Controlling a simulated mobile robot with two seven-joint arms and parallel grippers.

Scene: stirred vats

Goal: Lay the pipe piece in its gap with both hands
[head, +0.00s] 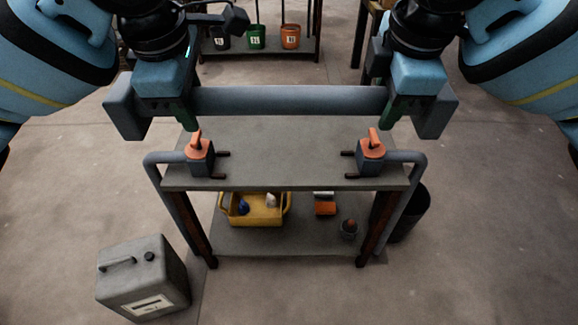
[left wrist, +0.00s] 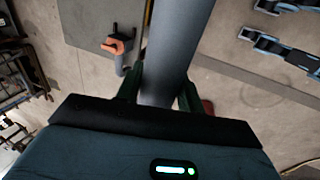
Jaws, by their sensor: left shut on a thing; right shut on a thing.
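The grey pipe piece (head: 288,100) is held level across both grippers, above the back part of the bench. My left gripper (head: 187,112) is shut on its left end, and my right gripper (head: 388,110) is shut on its right end. In the left wrist view the pipe piece (left wrist: 175,50) runs between the green fingers of the left gripper (left wrist: 162,92). On the bench top (head: 285,165), a left orange-topped clamp (head: 200,155) and a right one (head: 371,152) sit at the ends of bent grey pipes (head: 160,158) (head: 412,157). The gap lies between the clamps.
A grey canister (head: 143,279) stands on the floor at left, a dark bin (head: 408,212) at right. Several buckets (head: 256,37) stand behind.

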